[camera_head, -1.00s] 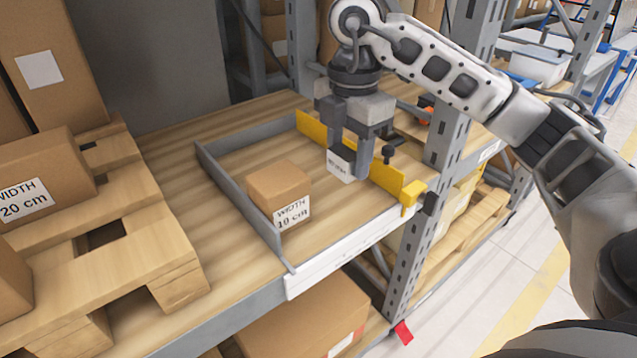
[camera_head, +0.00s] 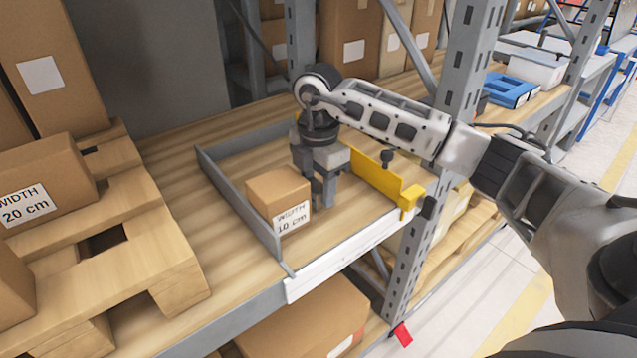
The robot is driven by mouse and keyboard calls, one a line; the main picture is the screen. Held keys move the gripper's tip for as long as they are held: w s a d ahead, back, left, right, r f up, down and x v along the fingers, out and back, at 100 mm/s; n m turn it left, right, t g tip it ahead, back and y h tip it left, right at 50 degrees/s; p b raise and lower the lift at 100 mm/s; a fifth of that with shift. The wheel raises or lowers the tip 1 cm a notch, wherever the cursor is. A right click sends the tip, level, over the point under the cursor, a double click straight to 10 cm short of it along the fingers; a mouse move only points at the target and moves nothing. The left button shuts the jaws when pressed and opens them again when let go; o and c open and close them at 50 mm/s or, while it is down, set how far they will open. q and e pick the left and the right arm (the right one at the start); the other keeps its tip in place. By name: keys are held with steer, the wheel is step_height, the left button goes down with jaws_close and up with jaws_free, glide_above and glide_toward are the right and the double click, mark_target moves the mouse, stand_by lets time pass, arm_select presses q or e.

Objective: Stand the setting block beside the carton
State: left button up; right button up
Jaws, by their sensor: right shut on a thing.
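The carton (camera_head: 277,190), a small brown box labelled "WIDTH 10 cm", sits on the wooden shelf inside a bay, near its left grey rail. My right gripper (camera_head: 324,196) points down just right of the carton, close to its right side and low over the shelf. It is shut on the setting block, a small piece with a white face that shows in the earlier view. The block is now mostly hidden by the carton and the fingers, so I cannot tell whether it touches the shelf or the carton. My left gripper is not in view.
A grey rail (camera_head: 236,200) bounds the bay on the left, and a yellow plate (camera_head: 375,176) stands at the right. A rack upright (camera_head: 447,130) rises beyond it. A larger "WIDTH 20 cm" box (camera_head: 50,180) sits on a pallet at left. Bare shelf lies in front of the gripper.

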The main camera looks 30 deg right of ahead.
mark_target(319, 183)
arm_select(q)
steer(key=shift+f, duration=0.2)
arm_select(e)
steer(key=shift+f, duration=0.45)
arm_select(q)
steer(key=shift+b, duration=0.3)
arm_select(e)
steer(key=shift+f, duration=0.1)
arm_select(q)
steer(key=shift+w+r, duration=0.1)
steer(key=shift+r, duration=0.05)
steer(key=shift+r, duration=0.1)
arm_select(e)
steer(key=o, duration=1.4)
steer(key=shift+s+f, duration=0.15)
steer(key=shift+o, duration=0.2)
steer(key=shift+r, duration=0.3)
arm_select(q)
steer(key=shift+p, duration=0.4)
arm_select(e)
step_height(319, 183, up, 13)
